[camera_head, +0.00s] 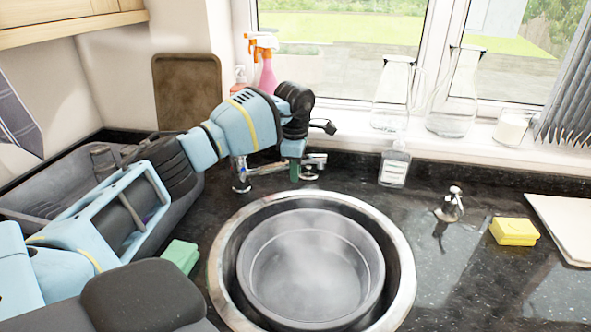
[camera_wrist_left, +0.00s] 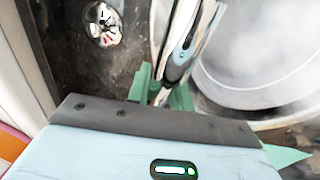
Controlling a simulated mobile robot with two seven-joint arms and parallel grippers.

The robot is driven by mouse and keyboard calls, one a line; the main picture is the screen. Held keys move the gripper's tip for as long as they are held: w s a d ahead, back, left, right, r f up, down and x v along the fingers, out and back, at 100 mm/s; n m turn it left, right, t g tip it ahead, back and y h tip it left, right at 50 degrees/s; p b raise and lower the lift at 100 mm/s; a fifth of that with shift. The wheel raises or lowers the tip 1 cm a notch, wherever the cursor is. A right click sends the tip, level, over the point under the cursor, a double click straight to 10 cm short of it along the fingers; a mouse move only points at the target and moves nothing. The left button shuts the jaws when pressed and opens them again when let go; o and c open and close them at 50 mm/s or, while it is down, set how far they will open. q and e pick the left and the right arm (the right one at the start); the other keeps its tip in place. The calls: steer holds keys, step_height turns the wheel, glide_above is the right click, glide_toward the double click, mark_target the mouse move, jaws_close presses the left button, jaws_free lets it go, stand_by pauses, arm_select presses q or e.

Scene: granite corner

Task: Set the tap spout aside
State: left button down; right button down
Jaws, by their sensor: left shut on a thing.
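The chrome tap (camera_head: 241,176) stands on the dark counter behind the round sink, partly hidden by my left arm. Its spout (camera_head: 268,169) runs level to the right, towards my left gripper (camera_head: 297,170), which points down behind the sink's rim. In the left wrist view, the green fingers of the left gripper (camera_wrist_left: 165,92) are shut on the shiny spout (camera_wrist_left: 187,45). A round chrome part (camera_wrist_left: 103,23) shows apart from the fingers. My right gripper is in neither view.
A grey basin (camera_head: 310,270) sits in the steel-rimmed sink (camera_head: 402,270). A soap bottle (camera_head: 394,165), a small chrome fitting (camera_head: 451,205) and a yellow sponge (camera_head: 514,231) stand to the right. A green sponge (camera_head: 181,256) and grey rack (camera_head: 50,195) are left. Glass jugs (camera_head: 455,95) line the sill.

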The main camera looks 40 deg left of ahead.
arm_select(q)
steer(key=c, duration=1.3)
jaws_free()
steer(key=shift+o, duration=0.2)
steer(key=shift+r, duration=0.15)
steer(key=r, duration=0.7)
steer(key=shift+s+d+r, duration=0.2)
steer(key=shift+s+r, duration=0.05)
steer(key=shift+s, duration=0.1)
